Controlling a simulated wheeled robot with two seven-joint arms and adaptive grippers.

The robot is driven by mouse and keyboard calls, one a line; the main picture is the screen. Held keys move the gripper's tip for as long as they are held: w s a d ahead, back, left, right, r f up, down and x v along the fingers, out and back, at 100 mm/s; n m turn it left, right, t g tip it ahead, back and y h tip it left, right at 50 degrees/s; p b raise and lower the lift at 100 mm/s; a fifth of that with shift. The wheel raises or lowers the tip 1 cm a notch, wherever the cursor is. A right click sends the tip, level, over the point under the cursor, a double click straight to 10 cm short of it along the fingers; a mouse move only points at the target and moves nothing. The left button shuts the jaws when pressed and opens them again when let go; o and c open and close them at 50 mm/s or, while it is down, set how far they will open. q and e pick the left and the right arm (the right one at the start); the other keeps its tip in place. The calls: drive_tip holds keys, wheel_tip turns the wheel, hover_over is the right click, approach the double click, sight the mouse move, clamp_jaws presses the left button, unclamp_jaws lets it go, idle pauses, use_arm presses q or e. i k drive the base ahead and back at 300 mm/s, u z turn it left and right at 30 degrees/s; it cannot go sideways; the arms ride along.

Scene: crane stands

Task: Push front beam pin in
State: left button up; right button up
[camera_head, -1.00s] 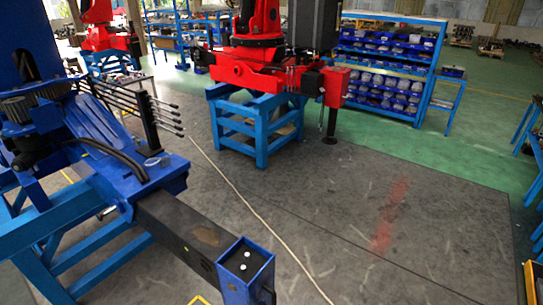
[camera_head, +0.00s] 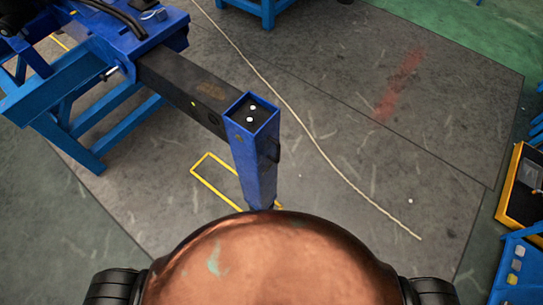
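The dark front beam (camera_head: 180,85) sticks out of the blue crane housing (camera_head: 150,35) at upper left. It ends at a blue upright leg (camera_head: 255,160) with an open square top, where two small white dots show. A small pin-like part with a light tip (camera_head: 110,73) juts from the housing's near side, close to where the beam comes out. I cannot tell how deep it sits. A small dark part (camera_head: 273,150) sticks out of the leg's right side. Neither of my grippers is in view. My own rounded copper-coloured body covers the bottom middle and hides the leg's foot.
Blue stand legs (camera_head: 65,125) stand at the left under the housing. A pale cable (camera_head: 330,160) crosses the grey floor. A yellow floor outline (camera_head: 205,170) lies by the leg. A yellow-edged tray (camera_head: 510,195) and blue bench (camera_head: 520,270) stand at right. The middle floor is open.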

sight(105, 77)
drive_tip(key=u, duration=1.45)
